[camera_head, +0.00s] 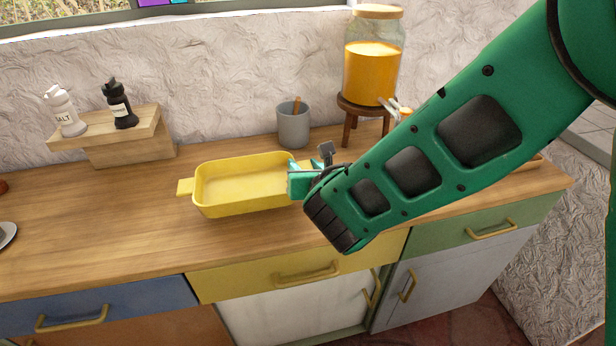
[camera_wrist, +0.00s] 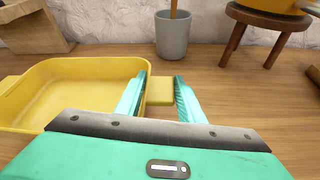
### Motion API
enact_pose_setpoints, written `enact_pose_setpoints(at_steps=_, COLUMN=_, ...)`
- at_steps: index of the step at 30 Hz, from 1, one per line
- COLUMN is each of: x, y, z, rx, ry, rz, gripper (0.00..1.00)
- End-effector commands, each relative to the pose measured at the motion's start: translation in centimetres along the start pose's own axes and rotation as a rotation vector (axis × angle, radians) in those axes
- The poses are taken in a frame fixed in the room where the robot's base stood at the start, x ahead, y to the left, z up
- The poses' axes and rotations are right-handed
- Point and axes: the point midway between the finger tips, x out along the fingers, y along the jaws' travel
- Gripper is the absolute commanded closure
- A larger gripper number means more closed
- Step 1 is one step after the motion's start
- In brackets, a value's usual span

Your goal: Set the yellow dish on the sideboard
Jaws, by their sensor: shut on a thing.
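The yellow dish (camera_head: 243,190) is a rectangular baking dish with a tab handle at each end. In the head view it is at the middle of the wooden sideboard top (camera_head: 120,222), level and empty; whether it rests on the wood or hangs just above it I cannot tell. My gripper (camera_head: 300,180) is at the dish's right end, shut on its right handle. In the wrist view the dish (camera_wrist: 85,75) lies to the left, and the handle sits between the two fingers of my gripper (camera_wrist: 160,98). My arm hides part of the sideboard at the right.
A grey cup (camera_head: 293,128) with a wooden stick stands behind the dish. A juice dispenser (camera_head: 371,70) stands on a small wooden stool (camera_head: 362,106) at the back right. Salt (camera_head: 65,112) and pepper (camera_head: 119,105) shakers stand on a wooden riser (camera_head: 130,147).

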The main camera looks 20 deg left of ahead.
Motion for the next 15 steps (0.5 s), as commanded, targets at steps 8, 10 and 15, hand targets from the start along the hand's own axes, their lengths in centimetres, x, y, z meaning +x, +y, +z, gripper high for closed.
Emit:
enact_pose_setpoints(at_steps=8, x=0.7, y=-0.3, z=-1.4, rx=0.0, ry=0.0, rz=0.002, gripper=1.0)
enact_pose_setpoints(at_steps=10, x=1.0, y=-0.5, z=-2.2, rx=-0.001, ry=0.0, rz=0.003, gripper=1.0)
enact_pose_setpoints(at_steps=15, x=1.5, y=-0.7, z=-3.6, rx=0.001, ry=-0.002, rz=0.003, gripper=1.0)
